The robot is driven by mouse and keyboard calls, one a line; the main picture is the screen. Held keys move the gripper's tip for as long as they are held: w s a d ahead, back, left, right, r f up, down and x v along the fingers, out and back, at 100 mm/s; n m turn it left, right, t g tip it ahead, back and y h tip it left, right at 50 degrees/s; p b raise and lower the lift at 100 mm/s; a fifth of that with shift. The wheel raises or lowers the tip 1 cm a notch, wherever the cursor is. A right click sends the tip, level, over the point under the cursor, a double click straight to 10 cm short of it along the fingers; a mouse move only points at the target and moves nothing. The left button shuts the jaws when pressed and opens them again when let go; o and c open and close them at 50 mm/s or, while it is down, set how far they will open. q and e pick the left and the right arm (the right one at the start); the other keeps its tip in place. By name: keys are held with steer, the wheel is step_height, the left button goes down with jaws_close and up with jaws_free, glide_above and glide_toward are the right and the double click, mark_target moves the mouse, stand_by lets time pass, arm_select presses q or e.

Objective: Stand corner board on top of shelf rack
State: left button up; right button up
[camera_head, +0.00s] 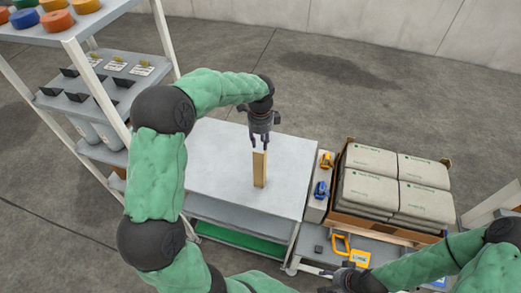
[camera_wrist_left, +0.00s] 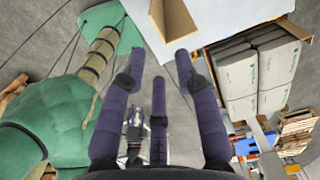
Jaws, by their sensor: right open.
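The corner board (camera_head: 259,170), a tan, narrow L-section piece, stands upright on the pale grey top of the low shelf rack (camera_head: 215,165). In the left wrist view the board (camera_wrist_left: 174,20) shows its angled end just beyond the fingertips, with the rack top (camera_wrist_left: 215,18) behind it. My left gripper (camera_head: 260,143) points down directly above the board's upper end. Its fingers (camera_wrist_left: 160,52) are spread with nothing between them, apart from the board as far as I can tell. My right gripper (camera_head: 340,278) is low at the bottom of the head view, open and partly hidden by its arm.
A tall shelf unit (camera_head: 72,45) with coloured tape rolls and bins stands at the left. A box of stacked bags (camera_head: 395,183) stands right of the rack. A narrow ledge with blue and yellow tools (camera_head: 320,188) lies between. The rack top around the board is clear.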

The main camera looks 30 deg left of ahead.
arm_select(q)
step_height(320, 180, up, 5)
steer(key=s+d+f+n+h, duration=0.1)
steer(key=s+d+f+n, duration=0.15)
steer(key=d+f, duration=0.4)
steer(key=s+d+f+n+h, duration=0.1)
steer(key=s+d+f+n, duration=0.15)
steer(key=f, duration=0.65)
steer(key=s+d+f+n+h, duration=0.1)
steer(key=s+d+f+n, duration=0.15)
steer(key=d+f, duration=0.45)
steer(key=s+d+f+n, duration=0.2)
steer(key=s+f+n, duration=0.3)
steer(key=s, duration=0.2)
steer(key=s+d+f+n+h, duration=0.1)
steer(key=s+d+f+n, duration=0.2)
steer(key=s+f+n, duration=0.2)
steer(key=s, duration=0.3)
steer(key=shift+d+f, duration=0.2)
steer(key=shift+d, duration=0.15)
steer(key=shift+f, duration=0.1)
step_height(320, 180, down, 23)
steer(key=b, duration=2.3)
steer(key=shift+r, duration=0.2)
